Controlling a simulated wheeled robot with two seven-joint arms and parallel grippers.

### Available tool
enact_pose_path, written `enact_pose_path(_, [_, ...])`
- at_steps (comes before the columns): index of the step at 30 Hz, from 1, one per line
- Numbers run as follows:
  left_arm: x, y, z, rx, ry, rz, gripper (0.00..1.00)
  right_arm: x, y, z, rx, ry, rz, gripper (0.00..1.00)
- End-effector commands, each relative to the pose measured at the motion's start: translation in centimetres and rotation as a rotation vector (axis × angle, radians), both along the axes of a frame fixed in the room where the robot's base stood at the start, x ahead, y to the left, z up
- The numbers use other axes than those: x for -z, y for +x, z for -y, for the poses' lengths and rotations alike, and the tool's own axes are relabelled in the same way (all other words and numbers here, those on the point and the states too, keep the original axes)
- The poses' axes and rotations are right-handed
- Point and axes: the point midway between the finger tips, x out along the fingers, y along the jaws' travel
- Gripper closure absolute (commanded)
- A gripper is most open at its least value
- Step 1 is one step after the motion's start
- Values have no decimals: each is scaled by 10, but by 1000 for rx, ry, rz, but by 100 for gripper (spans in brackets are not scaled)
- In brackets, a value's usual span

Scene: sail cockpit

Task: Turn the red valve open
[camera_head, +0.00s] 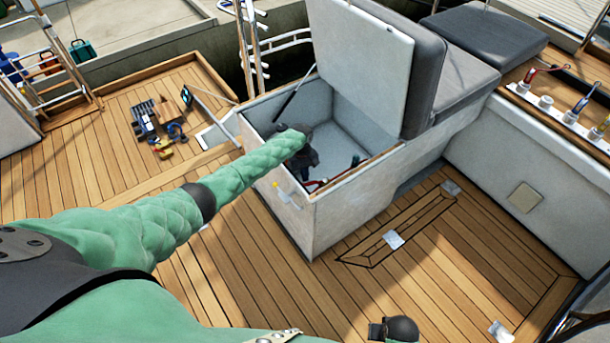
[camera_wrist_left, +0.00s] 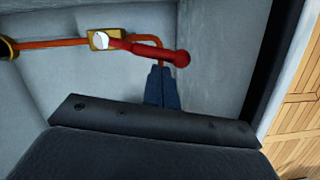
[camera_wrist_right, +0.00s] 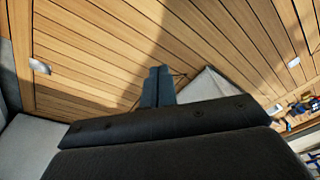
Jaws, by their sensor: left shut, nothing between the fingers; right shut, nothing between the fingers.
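The red valve handle (camera_wrist_left: 150,50) lies inside the open locker, fixed at a brass-coloured body (camera_wrist_left: 98,40) on an orange pipe (camera_wrist_left: 50,43). It runs sideways to a rounded red end. In the head view the red valve handle (camera_head: 316,183) shows small at the locker's near wall, partly hidden. My left gripper (camera_head: 306,158) reaches down into the locker. In the left wrist view my left gripper (camera_wrist_left: 161,70) is shut and empty, its tips just below the handle near its rounded end; I cannot tell if they touch. My right gripper (camera_wrist_right: 158,70) is shut and empty above the deck.
The white locker (camera_head: 345,215) has its lid (camera_head: 360,60) raised, with grey cushions (camera_head: 465,70) to the right. Its walls surround my left gripper closely. Tools (camera_head: 160,125) lie on the deck at left. The deck in front is mostly clear.

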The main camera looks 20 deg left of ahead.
Motion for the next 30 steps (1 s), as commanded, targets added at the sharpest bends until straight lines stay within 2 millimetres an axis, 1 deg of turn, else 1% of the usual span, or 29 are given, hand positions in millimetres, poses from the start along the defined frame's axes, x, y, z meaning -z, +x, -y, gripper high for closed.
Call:
enact_pose_path(3, [-1, -1, 1, -11, -1, -1, 100, -1, 0, 0, 1, 1, 5, 100])
enact_pose_path(6, [-3, -3, 2, -32, -3, -1, 100, 27, -7, 5, 0, -8, -6, 100])
enact_pose_path(9, [-3, -4, 3, -55, -1, 1, 100, 46, -12, 8, 0, -12, -7, 100])
enact_pose_path(12, [-3, -5, 3, -75, -1, 1, 100, 61, -18, 11, 1, -14, -8, 100])
enact_pose_path(15, [-1, -7, 3, -89, -1, 0, 100, 71, -21, 13, 1, -15, -7, 100])
enact_pose_path(19, [0, -7, 3, -95, 0, 0, 100, 76, -23, 13, 1, -15, -5, 100])
enact_pose_path(30, [-1, -7, 2, -95, 0, 0, 100, 76, -23, 13, 1, -15, -5, 100])
